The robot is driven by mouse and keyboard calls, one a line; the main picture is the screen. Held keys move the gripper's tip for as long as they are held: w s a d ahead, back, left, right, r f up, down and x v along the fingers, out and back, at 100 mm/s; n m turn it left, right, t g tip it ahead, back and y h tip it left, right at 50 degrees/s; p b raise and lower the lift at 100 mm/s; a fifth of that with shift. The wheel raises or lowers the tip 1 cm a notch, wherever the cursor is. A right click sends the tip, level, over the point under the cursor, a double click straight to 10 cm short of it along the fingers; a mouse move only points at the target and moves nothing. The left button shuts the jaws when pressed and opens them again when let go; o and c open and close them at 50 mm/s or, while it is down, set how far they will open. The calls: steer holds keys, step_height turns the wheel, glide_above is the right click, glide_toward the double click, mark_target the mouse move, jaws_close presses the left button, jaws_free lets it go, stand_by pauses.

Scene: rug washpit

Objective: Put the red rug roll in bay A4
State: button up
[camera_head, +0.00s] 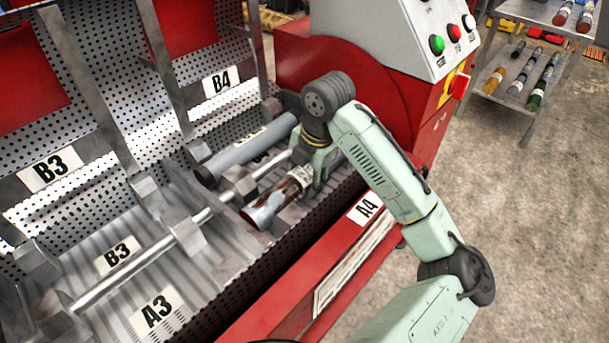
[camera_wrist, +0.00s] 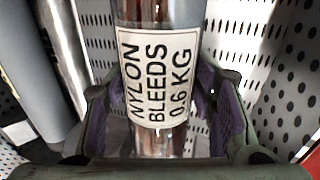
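In the wrist view the roll (camera_wrist: 160,143) bears a white label reading "NYLON BLEEDS 0.6 KG". My gripper (camera_head: 312,175) points down over the roll's far part. Its purple finger pads lie close against both sides of the roll in the wrist view (camera_wrist: 163,110). The bay's A4 tag (camera_head: 365,208) is on the red front rail.
A grey roll (camera_head: 250,147) lies just behind in bay B4. Bays A3 (camera_head: 157,312) and B3 (camera_head: 118,256) at left look empty. A control panel (camera_head: 440,30) stands behind my arm. A rack (camera_head: 515,88) with several rolls is at the far right.

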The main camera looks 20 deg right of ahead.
steer(key=shift+o, duration=1.4)
steer(key=shift+r, duration=0.1)
steer(key=v, duration=1.2)
